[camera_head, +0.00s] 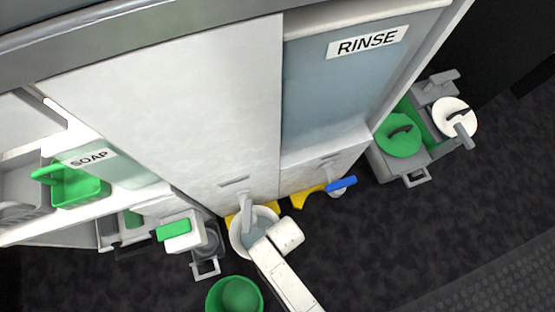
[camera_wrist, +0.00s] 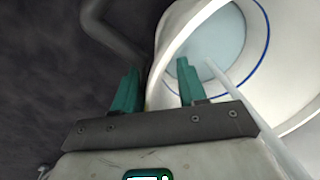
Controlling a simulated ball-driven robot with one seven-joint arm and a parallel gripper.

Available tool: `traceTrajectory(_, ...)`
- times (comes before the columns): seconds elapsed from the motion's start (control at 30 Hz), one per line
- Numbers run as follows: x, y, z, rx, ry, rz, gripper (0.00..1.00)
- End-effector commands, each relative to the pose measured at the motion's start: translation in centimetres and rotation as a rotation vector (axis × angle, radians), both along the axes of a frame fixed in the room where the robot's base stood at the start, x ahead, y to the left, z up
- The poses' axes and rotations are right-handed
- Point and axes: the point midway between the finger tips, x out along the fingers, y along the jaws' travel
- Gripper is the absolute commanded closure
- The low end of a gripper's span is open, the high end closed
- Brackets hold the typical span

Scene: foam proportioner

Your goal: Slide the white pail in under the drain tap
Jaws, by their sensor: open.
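The white pail (camera_head: 235,240) stands on the dark floor in front of the cabinet, with pale liquid inside. A pale spout (camera_head: 246,212) on the cabinet front overlaps the pail's opening in the head view. A second tap with a blue lever (camera_head: 342,184) sits to the right; no label shows which is the drain tap. In the wrist view the pail (camera_wrist: 172,40) fills the upper right, with a blue line inside its rim. My gripper (camera_wrist: 157,88) is open. The pail's near wall shows between its teal fingers; contact is unclear. My arm hides the gripper in the head view.
Yellow pieces (camera_head: 305,197) lie at the cabinet's foot. A green bucket (camera_head: 222,291) stands in front of the pail. Grey containers with a green lid (camera_head: 399,142) and a white lid (camera_head: 453,116) stand right. A soap shelf (camera_head: 125,172) is left. Floor at the lower right is clear.

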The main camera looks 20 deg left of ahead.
Motion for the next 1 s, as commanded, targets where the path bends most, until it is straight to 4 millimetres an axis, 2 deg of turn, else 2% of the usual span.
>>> traceTrajectory(0.4,0.1,-0.6,7.2,0.001,-0.001,0.000,0.59)
traceTrajectory(0.53,0.1,-0.8,9.0,0.001,-0.001,0.000,0.59)
traceTrajectory(0.7,0.1,-0.9,10.3,0.001,-0.001,0.000,0.59)
traceTrajectory(1.0,0.1,-0.9,10.4,0.000,0.000,0.001,0.59)
